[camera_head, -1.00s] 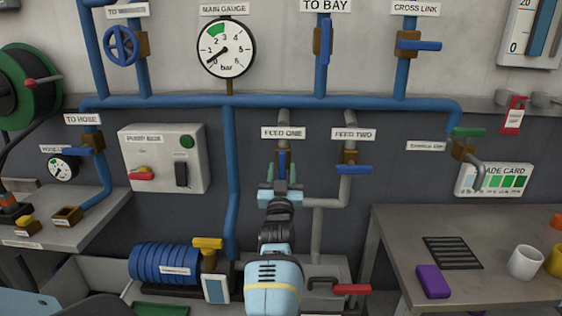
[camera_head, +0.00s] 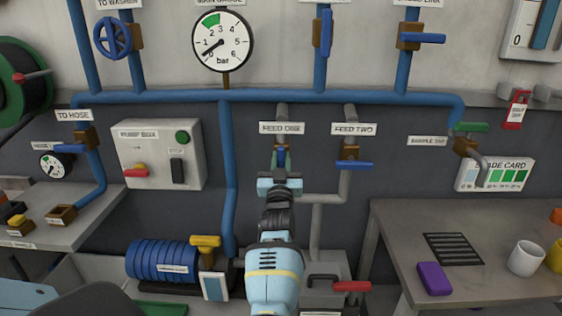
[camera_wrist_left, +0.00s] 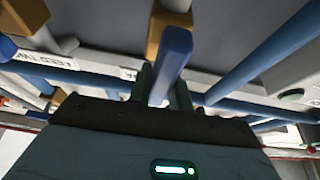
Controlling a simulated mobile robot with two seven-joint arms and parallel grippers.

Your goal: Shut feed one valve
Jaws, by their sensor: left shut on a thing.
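The feed one valve sits under the FEED ONE label (camera_head: 282,128) in the head view. Its blue handle (camera_head: 281,157) shows only as a short upright piece, the rest hidden by my gripper. My left gripper (camera_head: 280,163) is at this handle, with its wrist and arm coming up from below. In the left wrist view the blue handle (camera_wrist_left: 172,60) runs from a brown valve body (camera_wrist_left: 168,30) down between the two dark green fingers, which are shut on it. My right gripper is in neither view.
The feed two valve's blue handle (camera_head: 354,165) lies crosswise just to the right. The pump box (camera_head: 158,154) and a vertical blue pipe (camera_head: 230,185) are to the left. A grey table (camera_head: 395,225) with a purple block (camera_head: 434,279) and mugs stands at the right.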

